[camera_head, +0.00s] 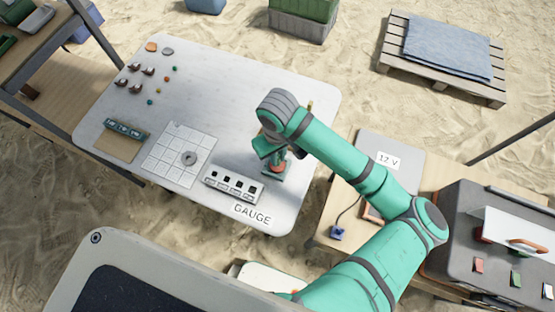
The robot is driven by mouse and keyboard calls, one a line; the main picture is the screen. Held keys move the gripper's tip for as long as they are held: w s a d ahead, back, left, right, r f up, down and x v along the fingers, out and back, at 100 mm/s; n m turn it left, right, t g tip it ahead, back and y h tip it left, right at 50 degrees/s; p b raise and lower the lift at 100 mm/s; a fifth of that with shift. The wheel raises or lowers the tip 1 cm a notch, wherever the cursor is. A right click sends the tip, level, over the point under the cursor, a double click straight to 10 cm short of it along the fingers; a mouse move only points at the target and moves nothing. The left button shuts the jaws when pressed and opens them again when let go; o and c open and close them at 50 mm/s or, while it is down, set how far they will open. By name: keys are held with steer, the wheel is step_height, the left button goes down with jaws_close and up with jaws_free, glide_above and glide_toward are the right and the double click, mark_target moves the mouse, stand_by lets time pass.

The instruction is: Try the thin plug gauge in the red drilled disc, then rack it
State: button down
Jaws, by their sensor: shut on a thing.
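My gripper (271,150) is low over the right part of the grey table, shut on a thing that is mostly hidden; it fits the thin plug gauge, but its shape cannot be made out. Right under the gripper is a small red-orange round piece (278,168), which looks like the red drilled disc, on a green stand (271,177). I cannot tell whether the held piece is in the disc's hole or above it. The white gauge rack (233,195) with dark square openings stands just left of the gripper, behind the GAUGE label (252,214).
White grid tiles (165,155) bear a grey disc (189,158). A green holder (127,130) stands left of them. Small brown-and-white pieces, coloured beads, an orange disc (152,47) and a grey disc (168,51) lie at the far left. The table's middle is clear.

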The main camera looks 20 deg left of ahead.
steer(key=shift+r, duration=1.85)
